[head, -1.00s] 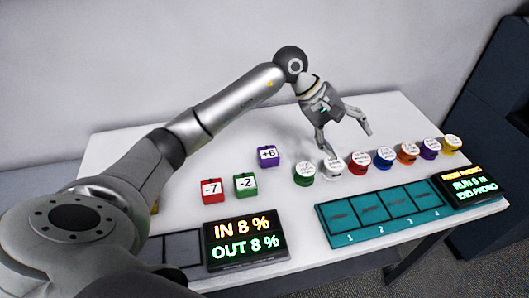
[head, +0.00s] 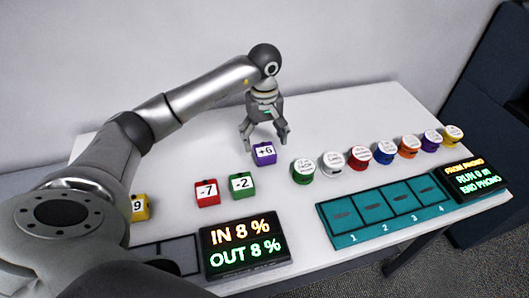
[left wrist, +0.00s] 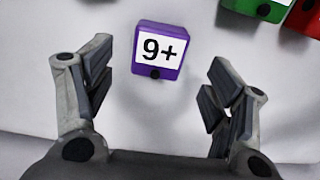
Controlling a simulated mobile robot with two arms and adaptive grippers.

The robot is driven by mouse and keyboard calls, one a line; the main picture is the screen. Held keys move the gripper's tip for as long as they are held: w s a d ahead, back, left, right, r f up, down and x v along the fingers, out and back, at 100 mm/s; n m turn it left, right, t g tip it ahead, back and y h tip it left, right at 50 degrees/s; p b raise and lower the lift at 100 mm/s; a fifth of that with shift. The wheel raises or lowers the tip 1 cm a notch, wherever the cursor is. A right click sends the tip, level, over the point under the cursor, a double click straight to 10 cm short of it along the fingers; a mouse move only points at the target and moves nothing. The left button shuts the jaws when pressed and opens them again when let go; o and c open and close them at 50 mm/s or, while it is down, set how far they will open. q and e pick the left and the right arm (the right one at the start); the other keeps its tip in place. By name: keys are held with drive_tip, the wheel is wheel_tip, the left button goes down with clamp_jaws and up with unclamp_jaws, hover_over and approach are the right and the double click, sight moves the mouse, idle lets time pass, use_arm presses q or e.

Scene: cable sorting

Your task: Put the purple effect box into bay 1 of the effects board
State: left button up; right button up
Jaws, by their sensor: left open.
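The board that looks like the effects board (head: 183,248) lies at the front left, with grey bays beside a display reading IN 8 % OUT 8 %. My left arm hides part of it, and no bay numbers are readable. My right gripper is not visible.
Red (head: 207,193), green (head: 242,186) and yellow (head: 140,207) boxes stand nearby. Several coloured round spools (head: 333,164) form a row to the right. A teal board (head: 337,241) with numbered bays lies at the front right. The table behind the spools is clear.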

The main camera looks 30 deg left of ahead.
sight(265, 149)
use_arm(q)
wheel_tip(265, 149, down, 4)
drive_tip(key=shift+f+p, duration=0.1)
drive_tip(key=shift+p, duration=0.65)
drive_tip(key=shift+w+f, duration=0.1)
drive_tip(key=shift+f, duration=0.35)
drive_tip(key=c, duration=1.3)
drive_tip(key=shift+r, duration=0.15)
drive_tip(key=shift+r+b, duration=0.4)
drive_tip(key=shift+r, duration=0.15)
drive_tip(key=r, duration=0.1)
drive_tip(key=r+b, duration=0.1)
drive_tip(key=shift+s+d+r, duration=0.25)
drive_tip(key=shift+r, duration=0.05)
drive_tip(key=s+d+r+b, duration=0.2)
drive_tip(key=s+d+r, duration=0.6)
drive_tip(key=s+r, duration=0.1)
drive_tip(key=shift+s, duration=0.85)
